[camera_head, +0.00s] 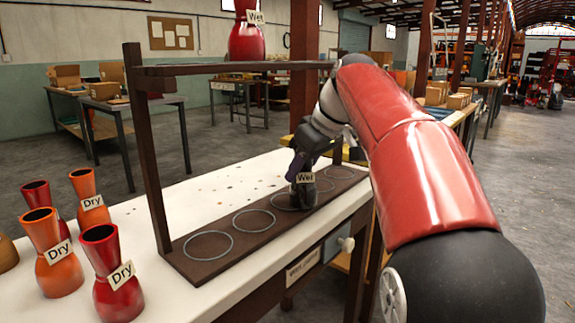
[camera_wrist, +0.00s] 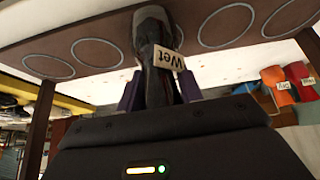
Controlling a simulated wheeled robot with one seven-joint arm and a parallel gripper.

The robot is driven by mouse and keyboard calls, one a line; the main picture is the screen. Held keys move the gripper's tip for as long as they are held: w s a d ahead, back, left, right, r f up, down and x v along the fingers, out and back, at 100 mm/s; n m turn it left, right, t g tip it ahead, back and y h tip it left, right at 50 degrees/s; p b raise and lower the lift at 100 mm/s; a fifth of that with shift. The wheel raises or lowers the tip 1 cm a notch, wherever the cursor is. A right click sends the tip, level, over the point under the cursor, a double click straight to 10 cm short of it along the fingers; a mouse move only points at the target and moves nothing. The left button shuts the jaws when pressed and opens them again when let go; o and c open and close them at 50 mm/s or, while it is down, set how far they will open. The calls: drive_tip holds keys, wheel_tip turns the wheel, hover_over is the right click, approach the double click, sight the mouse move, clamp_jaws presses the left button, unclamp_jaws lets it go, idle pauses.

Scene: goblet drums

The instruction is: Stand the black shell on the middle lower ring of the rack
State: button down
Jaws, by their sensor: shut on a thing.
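The black shell (camera_head: 304,193) with a "Wet" tag is upright over the middle of the rack's lower board (camera_head: 190,262). In the wrist view the shell (camera_wrist: 155,78) covers where the middle ring lies, with two rings showing on each side. In the head view part of the middle ring (camera_head: 277,204) shows just left of the shell's base, so the shell looks slightly right of it. I cannot tell whether its base touches the board. My gripper (camera_head: 304,160) is shut on the shell's narrow part; its purple fingers (camera_wrist: 160,92) flank it in the wrist view.
A red shell tagged "Wet" (camera_head: 247,42) stands on the rack's upper shelf (camera_head: 220,68), above my gripper. The other lower rings (camera_head: 208,245) look empty. Several red and orange "Dry" shells (camera_head: 112,285) stand on the white table (camera_head: 215,190) at left. Rack posts (camera_head: 148,150) flank the board.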

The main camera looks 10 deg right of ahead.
drive_tip(key=w+a, duration=0.2)
drive_tip(key=w, duration=0.1)
drive_tip(key=shift+a+f, duration=0.2)
drive_tip(key=shift+f, duration=0.2)
drive_tip(key=shift+r, duration=0.1)
drive_tip(key=shift+f, duration=0.2)
drive_tip(key=c, duration=0.9)
unclamp_jaws()
drive_tip(key=shift+d, duration=0.1)
